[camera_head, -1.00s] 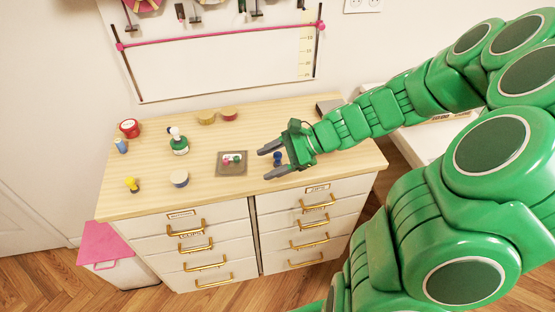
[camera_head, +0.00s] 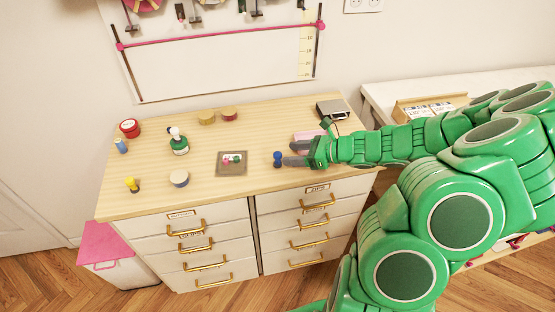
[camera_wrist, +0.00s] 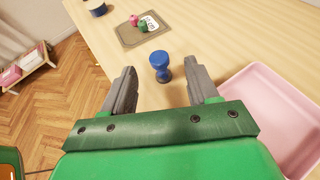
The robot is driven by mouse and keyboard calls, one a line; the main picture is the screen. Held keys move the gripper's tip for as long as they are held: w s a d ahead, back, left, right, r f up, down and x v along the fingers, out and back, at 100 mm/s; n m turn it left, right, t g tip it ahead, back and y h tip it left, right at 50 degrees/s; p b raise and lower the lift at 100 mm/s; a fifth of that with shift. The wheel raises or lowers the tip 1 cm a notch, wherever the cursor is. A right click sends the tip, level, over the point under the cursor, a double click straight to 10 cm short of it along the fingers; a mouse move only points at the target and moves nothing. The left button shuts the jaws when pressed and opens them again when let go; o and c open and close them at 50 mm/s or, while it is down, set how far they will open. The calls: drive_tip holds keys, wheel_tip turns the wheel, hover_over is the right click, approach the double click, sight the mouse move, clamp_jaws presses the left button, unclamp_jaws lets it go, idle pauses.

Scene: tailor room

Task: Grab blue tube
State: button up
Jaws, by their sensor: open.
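A dark blue tube with a narrow waist (camera_head: 277,158) stands upright on the wooden top of the drawer cabinet, near its front right. My gripper (camera_head: 292,152) is open and empty, pointing left, just right of the tube. In the wrist view, the blue tube (camera_wrist: 160,65) stands just ahead of my open gripper (camera_wrist: 163,73), lined up with the gap between its fingertips. A lighter blue small tube (camera_head: 121,146) stands at the far left of the cabinet top.
A pink tray (camera_wrist: 268,105) lies beside my right finger in the wrist view. A dark mat (camera_head: 232,170) with small pink and green items lies left of the blue tube.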

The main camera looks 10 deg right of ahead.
sight(278, 154)
drive_tip(key=shift+f+x, duration=0.15)
drive_tip(key=shift+x, duration=0.9)
drive_tip(key=shift+f+x, duration=0.15)
drive_tip(key=shift+x, duration=1.75)
drive_tip(key=shift+s, duration=0.1)
drive_tip(key=c, duration=1)
drive_tip(key=shift+r, duration=0.1)
drive_tip(key=shift+c, duration=0.2)
